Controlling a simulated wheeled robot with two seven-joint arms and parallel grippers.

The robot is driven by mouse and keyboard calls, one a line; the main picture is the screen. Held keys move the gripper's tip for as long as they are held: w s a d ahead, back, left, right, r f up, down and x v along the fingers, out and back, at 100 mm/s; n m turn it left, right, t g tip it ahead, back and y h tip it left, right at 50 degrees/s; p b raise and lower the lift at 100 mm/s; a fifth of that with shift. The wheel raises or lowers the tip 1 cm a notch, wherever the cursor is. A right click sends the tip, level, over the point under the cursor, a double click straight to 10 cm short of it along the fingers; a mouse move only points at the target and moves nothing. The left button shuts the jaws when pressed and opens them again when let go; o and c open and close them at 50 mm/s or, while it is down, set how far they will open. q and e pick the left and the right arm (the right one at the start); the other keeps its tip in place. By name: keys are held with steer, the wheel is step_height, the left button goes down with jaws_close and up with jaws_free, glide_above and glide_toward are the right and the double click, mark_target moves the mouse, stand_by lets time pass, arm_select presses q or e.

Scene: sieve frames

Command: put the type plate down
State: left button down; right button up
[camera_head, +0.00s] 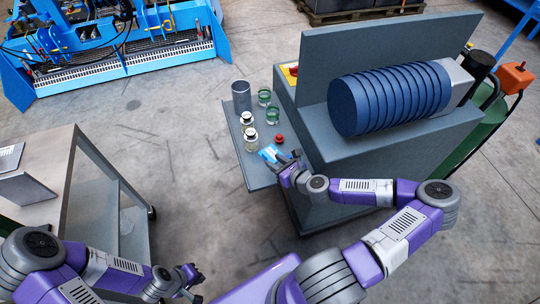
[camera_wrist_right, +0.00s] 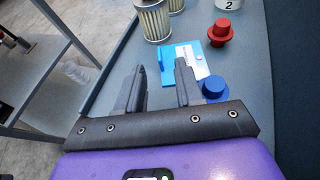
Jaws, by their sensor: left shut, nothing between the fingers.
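A flat light-blue and white plate, which looks like the type plate (camera_head: 268,153), lies on the grey side shelf (camera_head: 237,150) of the machine. In the right wrist view the plate (camera_wrist_right: 169,60) lies just beyond my fingertips, partly hidden by one finger. My right gripper (camera_head: 285,163) is over the shelf beside the plate; in the right wrist view its fingers (camera_wrist_right: 160,68) stand apart with nothing visibly held between them. My left gripper (camera_head: 194,276) is shut and empty, low over the floor, far from the plate.
Near the plate are a red knob (camera_wrist_right: 221,32), a blue knob (camera_wrist_right: 213,87) and mesh filters (camera_wrist_right: 152,20). A grey cylinder (camera_head: 241,96) and green-banded jars (camera_head: 264,97) stand farther back. The machine with the blue ribbed drum (camera_head: 390,97) rises right of the shelf. A metal cart (camera_head: 68,170) is left.

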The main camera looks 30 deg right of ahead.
mark_target(267, 158)
steer(key=x, duration=0.2)
steer(key=b+x, duration=0.1)
steer(key=shift+w+a+f+b, duration=0.15)
steer(key=shift+w+f+b, duration=0.15)
steer(key=shift+f, duration=0.1)
steer(key=shift+w+f, duration=0.15)
steer(key=shift+w, duration=0.4)
steer(key=shift+c, duration=0.3)
jaws_close()
steer(key=shift+a, duration=0.1)
